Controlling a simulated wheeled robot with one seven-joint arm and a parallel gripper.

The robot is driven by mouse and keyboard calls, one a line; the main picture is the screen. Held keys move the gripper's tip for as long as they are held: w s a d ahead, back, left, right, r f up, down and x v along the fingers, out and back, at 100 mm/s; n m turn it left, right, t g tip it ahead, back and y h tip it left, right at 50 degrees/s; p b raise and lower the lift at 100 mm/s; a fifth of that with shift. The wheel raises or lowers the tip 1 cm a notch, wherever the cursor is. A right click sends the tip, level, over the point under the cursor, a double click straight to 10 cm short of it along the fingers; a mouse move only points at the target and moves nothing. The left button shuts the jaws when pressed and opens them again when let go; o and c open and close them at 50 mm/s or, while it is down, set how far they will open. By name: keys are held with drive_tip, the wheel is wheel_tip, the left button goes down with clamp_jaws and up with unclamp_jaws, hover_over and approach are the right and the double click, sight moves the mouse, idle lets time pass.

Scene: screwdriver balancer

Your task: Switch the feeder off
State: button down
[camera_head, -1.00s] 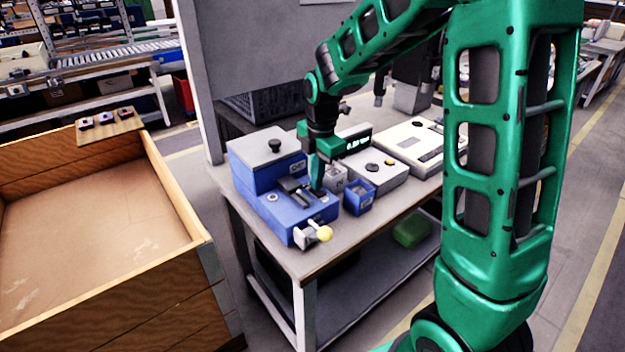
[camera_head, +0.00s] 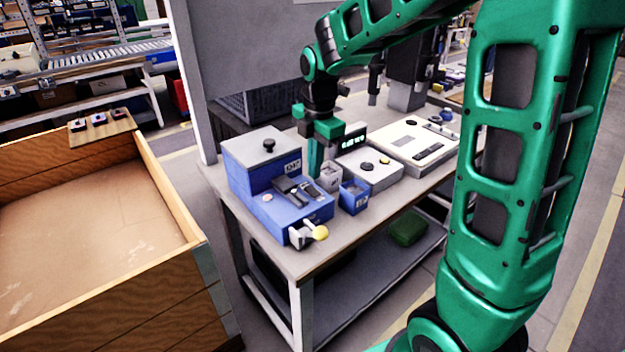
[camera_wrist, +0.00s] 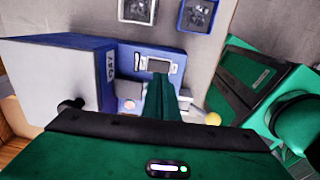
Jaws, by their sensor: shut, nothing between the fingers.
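The feeder is a blue box (camera_head: 284,217) with a grey-topped hopper (camera_head: 262,147) at its back left, standing on the near left of the workbench. A dark mechanism sits on its top, and a yellow-knobbed lever (camera_head: 319,232) sticks out at its front right corner. My gripper (camera_head: 315,172) is shut and empty, pointing down just above and behind the feeder's top. In the wrist view my gripper fingers (camera_wrist: 160,100) reach over the blue feeder body (camera_wrist: 133,62), beside the hopper (camera_wrist: 60,80). The yellow knob (camera_wrist: 213,119) shows to their right. Whether the fingertips touch the feeder cannot be told.
A grey bin (camera_head: 329,176) and a blue bin (camera_head: 353,197) stand right of the feeder. A display (camera_head: 352,142), a grey box with buttons (camera_head: 371,169) and a white device (camera_head: 418,146) stand behind. A wooden crate (camera_head: 190,212) stands left.

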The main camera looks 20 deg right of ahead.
sight(310, 187)
wheel_tip(310, 187, up, 9)
drive_tip(key=shift+s+d, duration=0.15)
drive_tip(key=shift+s, duration=0.1)
drive_tip(key=shift+w+d+t, duration=0.1)
drive_tip(key=shift+w+t, duration=0.2)
drive_tip(key=shift+w, duration=0.1)
idle(0.4)
drive_tip(key=f, duration=0.4)
drive_tip(key=w+f, duration=0.1)
drive_tip(key=f, duration=0.8)
drive_tip(key=shift+w+a+f, duration=0.2)
drive_tip(key=shift+w+f, duration=0.1)
drive_tip(key=shift+f, duration=0.1)
drive_tip(key=shift+a, duration=0.1)
